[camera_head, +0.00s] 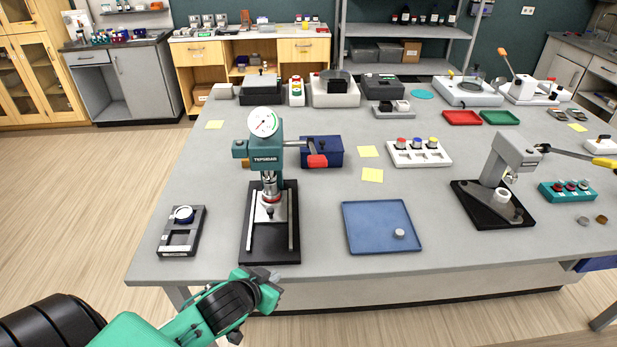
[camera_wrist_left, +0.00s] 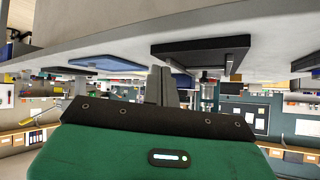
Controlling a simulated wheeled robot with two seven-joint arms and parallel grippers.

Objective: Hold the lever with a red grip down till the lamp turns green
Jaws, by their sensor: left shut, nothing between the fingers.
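A teal press with a round white dial (camera_head: 263,122) stands on a black base near the table's front edge. Its lever with a red grip (camera_head: 317,161) sticks out to the right, in front of a dark blue box. I cannot make out which thing is the lamp, nor any lit green lamp. My left gripper (camera_head: 274,279) is shut and empty, just off the table's front edge below the press base, well apart from the lever. Its fingers (camera_wrist_left: 162,86) also show in the left wrist view. My right gripper is not in view.
A blue tray (camera_head: 357,244) with a small round piece lies right of the press. A grey fixture (camera_head: 169,238) lies left of it. The dark blue box (camera_head: 335,146) stands behind the lever. Another press (camera_head: 502,164) stands farther right. Bare tabletop lies between the tray and that press.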

